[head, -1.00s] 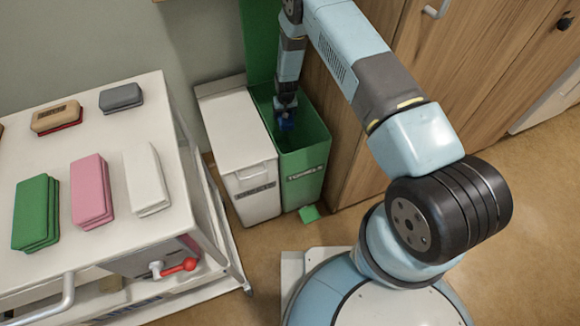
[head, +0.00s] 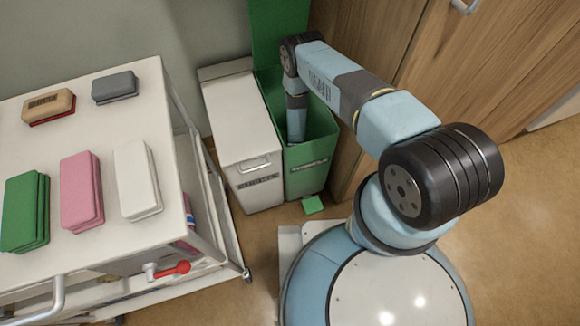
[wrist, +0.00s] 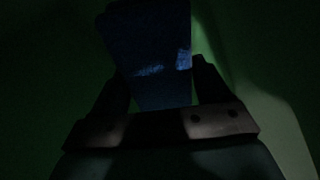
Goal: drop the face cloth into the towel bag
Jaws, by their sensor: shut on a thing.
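The face cloth (wrist: 150,40) shows as a dark blue folded piece in the wrist view, between the fingers of my gripper (wrist: 157,75). My gripper is shut on it. The towel bag appears to be the open green bin (head: 308,176) with a label on its front, at the centre of the head view. My forearm reaches down into its opening, so the gripper and cloth are hidden in the head view. Dark green walls surround the cloth in the wrist view.
A white lidded bin (head: 243,130) stands just left of the green one. Wooden cupboards (head: 420,60) stand close on the right. A white trolley (head: 100,100) at the left holds several folded cloths and packs. A green piece (head: 313,205) sits on the floor before the bin.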

